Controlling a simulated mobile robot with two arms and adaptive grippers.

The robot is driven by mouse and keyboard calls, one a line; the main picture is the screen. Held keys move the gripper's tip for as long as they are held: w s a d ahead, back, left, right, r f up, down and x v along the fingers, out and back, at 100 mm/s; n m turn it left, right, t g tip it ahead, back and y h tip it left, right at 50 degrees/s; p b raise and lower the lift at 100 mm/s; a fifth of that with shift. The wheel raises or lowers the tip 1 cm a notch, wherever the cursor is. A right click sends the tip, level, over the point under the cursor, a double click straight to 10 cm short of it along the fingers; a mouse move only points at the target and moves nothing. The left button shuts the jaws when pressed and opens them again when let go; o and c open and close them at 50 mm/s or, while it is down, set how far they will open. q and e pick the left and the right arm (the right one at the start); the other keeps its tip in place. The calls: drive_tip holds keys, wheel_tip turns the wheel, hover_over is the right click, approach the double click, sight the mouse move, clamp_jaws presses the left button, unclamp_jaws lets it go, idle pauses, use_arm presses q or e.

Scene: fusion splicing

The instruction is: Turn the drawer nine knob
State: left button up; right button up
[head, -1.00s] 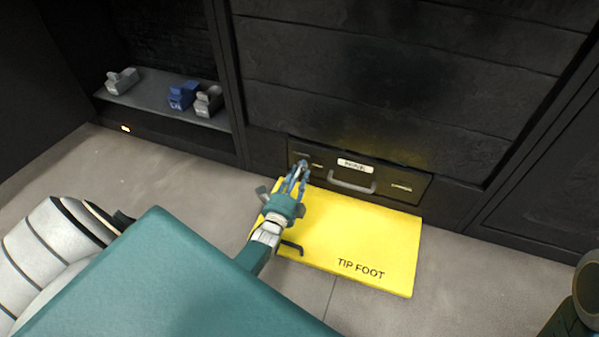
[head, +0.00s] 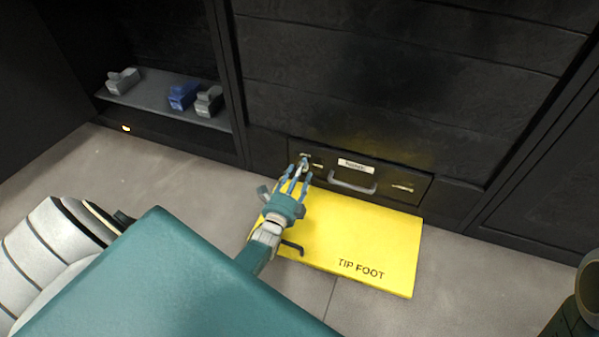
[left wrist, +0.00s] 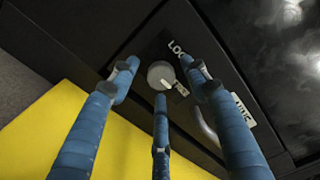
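The low dark drawer (head: 385,198) has a pale label (head: 356,166), a grey handle (head: 352,187) and a small round knob (head: 304,161) at its left end. In the left wrist view the grey knob (left wrist: 162,75) sits among three blue fingertips, with part of the word "LOCK" beside it. My left gripper (head: 299,174) is in front of the knob, fingers spread, with visible gaps between fingers and knob. It also shows in the left wrist view (left wrist: 159,74). My right gripper is out of view.
A yellow panel marked "TIP FOOT" (head: 350,240) lies low in front of the drawer, beneath my left gripper. A shelf (head: 150,98) at left holds a blue block-like item (head: 183,95) and two grey ones. Grey floor is clear around.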

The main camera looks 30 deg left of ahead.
use_arm(q)
wheel_tip(320, 180, up, 10)
idle(0.7)
idle(0.4)
